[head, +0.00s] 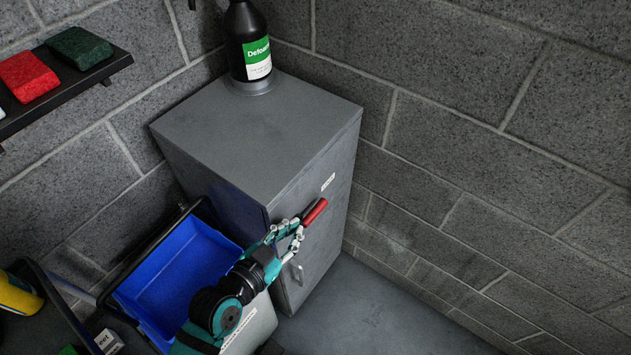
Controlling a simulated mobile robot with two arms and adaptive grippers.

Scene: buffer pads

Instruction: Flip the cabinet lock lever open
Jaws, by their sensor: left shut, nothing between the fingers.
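The grey metal cabinet (255,140) stands in the corner against the block walls. Its lock lever (314,211) has a red grip and sits on the cabinet front below a small white label. The red grip slants up to the right. My left gripper (297,228) is shut and empty, with its fingertips right beside the lower end of the lever. The fingers hide the lever's base, and I cannot tell whether they touch it. My right gripper is not in view.
A black bottle (247,45) with a green and white label stands on the cabinet's back edge. A blue bin (175,275) is left of the cabinet, close under my left arm. A wall shelf (95,75) holds several coloured pads. Floor right of the cabinet is clear.

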